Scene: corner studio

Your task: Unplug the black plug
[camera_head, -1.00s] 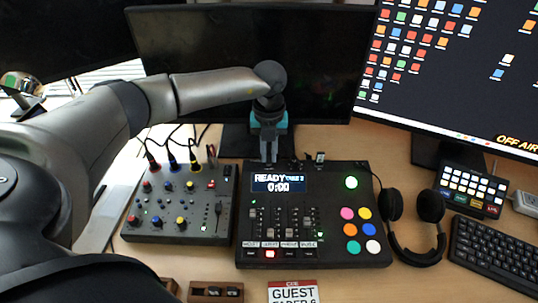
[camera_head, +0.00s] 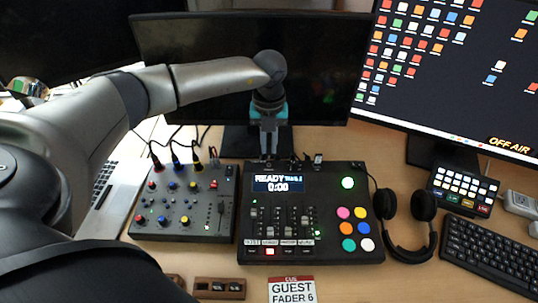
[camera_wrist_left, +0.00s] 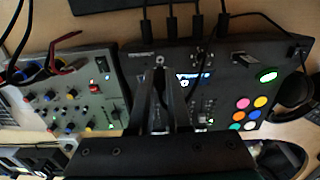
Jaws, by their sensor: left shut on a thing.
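My left gripper (camera_head: 268,155) comes down from above at the back edge of the black mixing console (camera_head: 345,220), left of its middle, near the display. Its fingers are shut on the black plug, which is mostly hidden between them. In the left wrist view the two fingers (camera_wrist_left: 160,66) converge over the console's rear. I cannot tell whether the held plug is still seated. Several other black plugs (camera_wrist_left: 196,25) with cables stand along the console's back edge in that view. My right gripper is in neither view.
A smaller grey mixer (camera_head: 165,205) with red, blue and yellow plugs stands left of the console. A dark monitor (camera_head: 330,80) rises behind. Headphones (camera_head: 424,206) and a keyboard (camera_head: 490,255) lie right. A guest card (camera_head: 291,290) lies in front.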

